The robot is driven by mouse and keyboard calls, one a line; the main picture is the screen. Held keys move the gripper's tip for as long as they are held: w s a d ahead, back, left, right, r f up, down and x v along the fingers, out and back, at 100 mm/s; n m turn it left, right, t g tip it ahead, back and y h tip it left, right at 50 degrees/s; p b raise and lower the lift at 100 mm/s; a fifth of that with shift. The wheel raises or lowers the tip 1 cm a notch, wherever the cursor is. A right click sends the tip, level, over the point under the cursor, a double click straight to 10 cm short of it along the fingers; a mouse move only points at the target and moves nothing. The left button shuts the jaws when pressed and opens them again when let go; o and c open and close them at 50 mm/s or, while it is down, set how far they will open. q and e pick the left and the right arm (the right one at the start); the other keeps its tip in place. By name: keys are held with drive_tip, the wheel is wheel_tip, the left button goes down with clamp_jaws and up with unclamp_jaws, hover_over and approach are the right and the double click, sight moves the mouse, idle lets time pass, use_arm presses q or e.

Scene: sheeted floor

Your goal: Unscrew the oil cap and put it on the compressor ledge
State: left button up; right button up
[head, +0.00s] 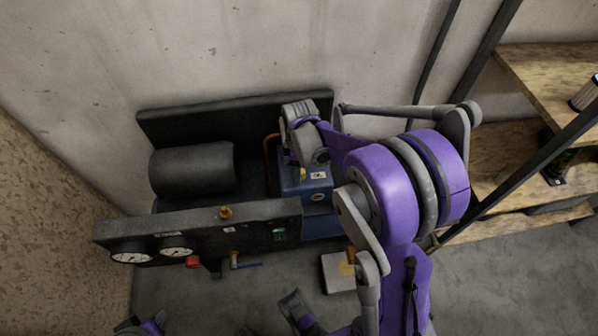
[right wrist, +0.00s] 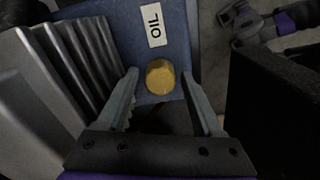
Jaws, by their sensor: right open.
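The yellow oil cap (right wrist: 160,77) sits on the blue block of the compressor, beside a white OIL label (right wrist: 154,25). In the right wrist view my right gripper (right wrist: 160,88) is open, with one finger on each side of the cap and gaps showing. In the head view the cap (head: 302,174) is small and partly hidden by my right arm. The compressor ledge (head: 200,222) is the dark grey panel top along its front. What seems to be my left gripper (head: 140,326) is cut off at the bottom edge; its jaws are not clear.
Gauges (head: 176,252), a red knob (head: 193,262) and a brass fitting (head: 225,212) are on the front panel. Dark cooling fins (right wrist: 70,55) stand close left of my right gripper. A wooden shelf (head: 550,75) stands at right. A pale box (head: 338,272) lies on the floor.

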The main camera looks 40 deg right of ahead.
drive_tip(key=m, duration=0.4)
drive_tip(key=shift+m, duration=0.4)
drive_tip(key=m, duration=0.3)
drive_tip(key=shift+m+b, duration=0.35)
drive_tip(key=shift+m, duration=0.05)
